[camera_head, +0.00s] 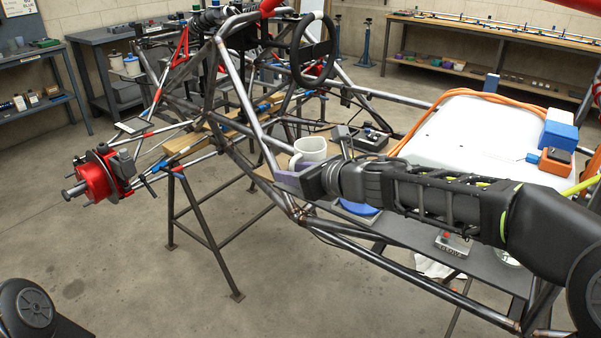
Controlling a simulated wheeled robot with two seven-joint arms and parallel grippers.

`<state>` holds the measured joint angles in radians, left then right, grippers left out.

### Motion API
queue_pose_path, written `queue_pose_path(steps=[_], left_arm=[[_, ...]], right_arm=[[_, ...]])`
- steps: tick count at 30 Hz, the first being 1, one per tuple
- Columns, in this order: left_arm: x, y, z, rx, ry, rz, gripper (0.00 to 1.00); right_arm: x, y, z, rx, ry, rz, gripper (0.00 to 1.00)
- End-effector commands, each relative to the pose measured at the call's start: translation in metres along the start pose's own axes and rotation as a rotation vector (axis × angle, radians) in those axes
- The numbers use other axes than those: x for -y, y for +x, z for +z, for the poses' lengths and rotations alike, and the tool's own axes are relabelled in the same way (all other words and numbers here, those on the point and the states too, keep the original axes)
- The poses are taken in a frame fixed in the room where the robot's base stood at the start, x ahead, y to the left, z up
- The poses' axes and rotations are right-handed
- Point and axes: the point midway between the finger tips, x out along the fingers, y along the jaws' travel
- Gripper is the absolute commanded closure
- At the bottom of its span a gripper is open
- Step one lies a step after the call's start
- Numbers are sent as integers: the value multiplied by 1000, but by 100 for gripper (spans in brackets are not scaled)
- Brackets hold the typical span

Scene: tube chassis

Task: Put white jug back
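A white jug (312,149) stands upright in the middle of the view, within the tube chassis (232,70). My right arm reaches in from the right. The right gripper (290,180) is at its end, just in front of and below the jug in the picture. It covers the lower part of the jug. My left gripper is not in view.
Steel tubes surround the jug, with a black steering wheel (314,50) behind it. A white panel (455,135) with an orange hose and blue boxes lies at the right. A red hub (92,182) sticks out at the left.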

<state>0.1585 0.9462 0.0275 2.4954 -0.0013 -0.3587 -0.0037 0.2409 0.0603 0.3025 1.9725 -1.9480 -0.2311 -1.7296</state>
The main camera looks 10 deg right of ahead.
Motion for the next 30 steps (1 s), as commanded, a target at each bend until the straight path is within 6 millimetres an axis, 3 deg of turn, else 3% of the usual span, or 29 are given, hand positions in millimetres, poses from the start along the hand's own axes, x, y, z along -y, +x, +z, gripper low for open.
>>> queue_pose_path(steps=[5,21,30], left_arm=[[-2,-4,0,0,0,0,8],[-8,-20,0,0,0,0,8],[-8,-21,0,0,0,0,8]], right_arm=[[1,-13,3,1,-1,-3,68],[1,-112,3,1,-1,-3,68],[0,-121,2,0,0,0,68]])
